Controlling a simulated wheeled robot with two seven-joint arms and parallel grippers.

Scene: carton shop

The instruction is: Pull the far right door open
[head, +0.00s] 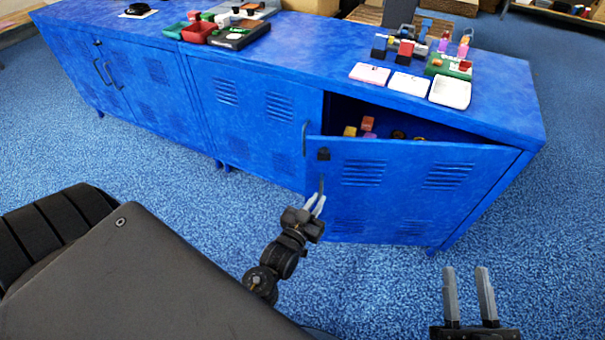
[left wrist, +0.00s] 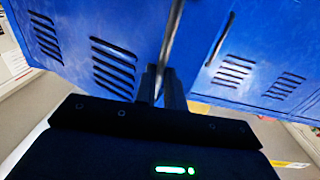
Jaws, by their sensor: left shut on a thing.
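The far right door (head: 405,185) of the blue cabinet stands partly open, its free left edge swung out toward me. My left gripper (head: 317,205) is at that free edge and is shut on the door's handle (head: 321,185), below the black latch. In the left wrist view the handle (left wrist: 172,40) runs as a long bar down between the fingers of my left gripper (left wrist: 160,85). The fingers partly hide its lower end. My right gripper (head: 468,292) is open and empty, over the carpet in front of the door.
Behind the door a dark interior holds small items, among them a yellow block (head: 350,131). The cabinet top (head: 300,45) bears white trays (head: 408,84), coloured blocks and a red bin (head: 197,33). The neighbouring door (head: 245,115) is shut. Blue carpet (head: 370,275) lies clear in front.

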